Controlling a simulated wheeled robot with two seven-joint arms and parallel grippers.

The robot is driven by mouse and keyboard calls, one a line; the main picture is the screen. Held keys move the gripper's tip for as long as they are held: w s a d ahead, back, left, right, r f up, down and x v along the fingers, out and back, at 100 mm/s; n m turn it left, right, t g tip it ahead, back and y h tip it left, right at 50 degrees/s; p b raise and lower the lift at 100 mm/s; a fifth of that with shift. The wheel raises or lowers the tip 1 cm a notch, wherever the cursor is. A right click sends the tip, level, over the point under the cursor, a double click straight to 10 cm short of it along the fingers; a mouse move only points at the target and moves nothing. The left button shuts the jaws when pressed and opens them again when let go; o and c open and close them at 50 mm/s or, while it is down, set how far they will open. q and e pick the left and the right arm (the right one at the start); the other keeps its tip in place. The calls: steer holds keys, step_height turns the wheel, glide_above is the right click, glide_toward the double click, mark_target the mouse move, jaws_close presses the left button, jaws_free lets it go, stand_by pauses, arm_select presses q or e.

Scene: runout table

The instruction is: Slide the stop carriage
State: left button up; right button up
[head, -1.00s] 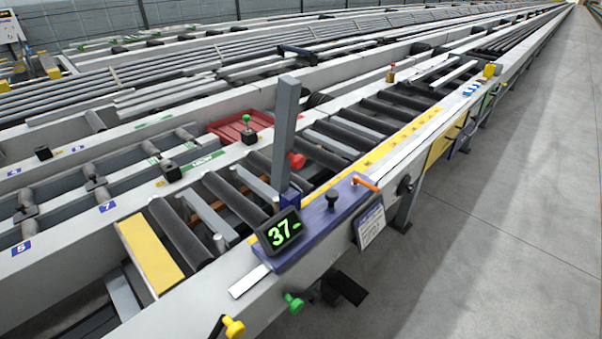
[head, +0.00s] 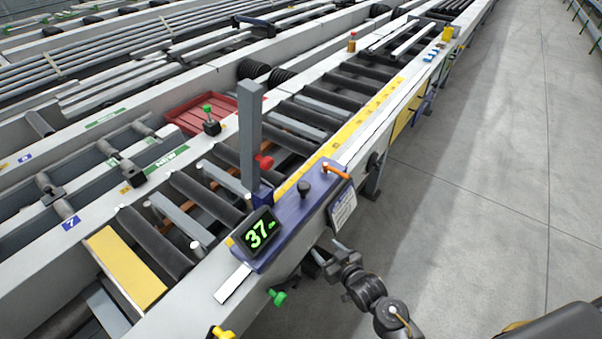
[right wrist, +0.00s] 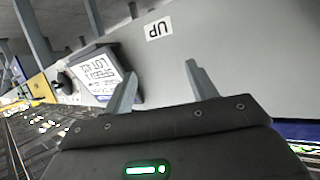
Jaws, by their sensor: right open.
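The stop carriage (head: 288,220) is a purple-blue block on the near rail of the roller table. It bears a lit display (head: 260,234) reading 37, a black knob (head: 304,188), an orange lever (head: 336,171) and an upright grey stop post (head: 250,135) over the rollers. A red knob (head: 264,162) sits by the post. My right gripper (head: 330,257) is low beside the rail's outer side, below the carriage. In the right wrist view its two fingers (right wrist: 160,88) are apart and empty, facing the grey rail side. My left gripper is not in view.
A white card (head: 342,207) hangs on the rail side and also shows in the right wrist view (right wrist: 103,75). A green knob (head: 277,297) and a yellow knob (head: 222,333) stick out along the rail. A red tray (head: 200,112) lies behind. The floor at right is clear.

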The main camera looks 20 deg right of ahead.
mark_target(300, 183)
steer(key=w+a+r+t+y, duration=0.1)
steer(key=w+r+t, duration=0.1)
steer(key=r, duration=0.6)
steer(key=w+a+r+t+y, duration=0.1)
steer(key=w+r, duration=0.1)
steer(key=r, duration=0.6)
arm_select(q)
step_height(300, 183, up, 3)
steer(key=p, duration=0.2)
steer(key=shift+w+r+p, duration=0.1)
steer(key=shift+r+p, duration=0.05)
steer(key=shift+p, duration=0.15)
arm_select(e)
steer(key=shift+n+t, duration=0.4)
steer(key=x, duration=1.1)
steer(key=shift+w+d+r, duration=0.1)
steer(key=shift+d+r, duration=0.1)
steer(key=shift+d, duration=0.05)
